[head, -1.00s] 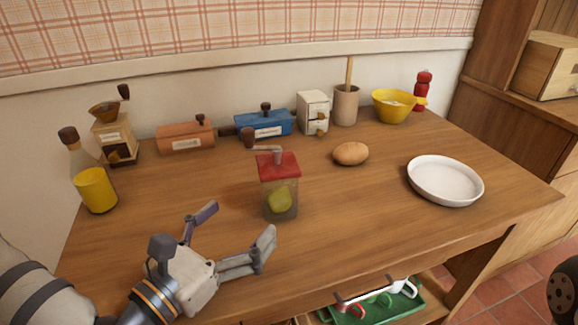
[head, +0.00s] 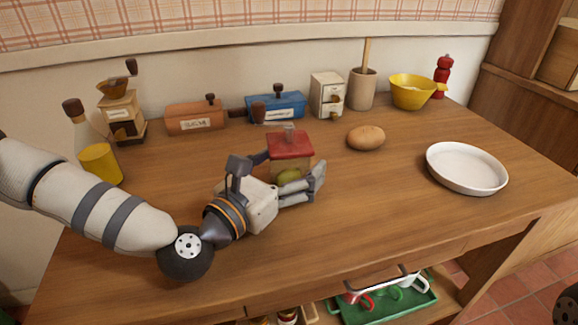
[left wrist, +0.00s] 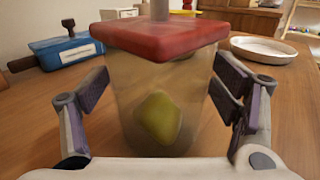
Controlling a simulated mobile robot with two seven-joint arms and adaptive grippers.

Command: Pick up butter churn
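The butter churn, a clear jar with a red lid (head: 289,146) and a crank on top, stands upright on the wooden table and holds a yellow-green lump. It fills the middle of the left wrist view (left wrist: 160,95). My left gripper (head: 291,178) is open around the jar, with one finger on each side. In the left wrist view the fingers (left wrist: 160,90) flank the glass; a small gap shows on the left, and contact on the right is unclear.
Behind stand an orange box (head: 195,116), a blue box (head: 277,106), a white drawer box (head: 327,95) and a crock with a stick (head: 361,88). A bread roll (head: 366,137) and a white plate (head: 466,168) lie to the right. A yellow bottle (head: 100,163) stands left.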

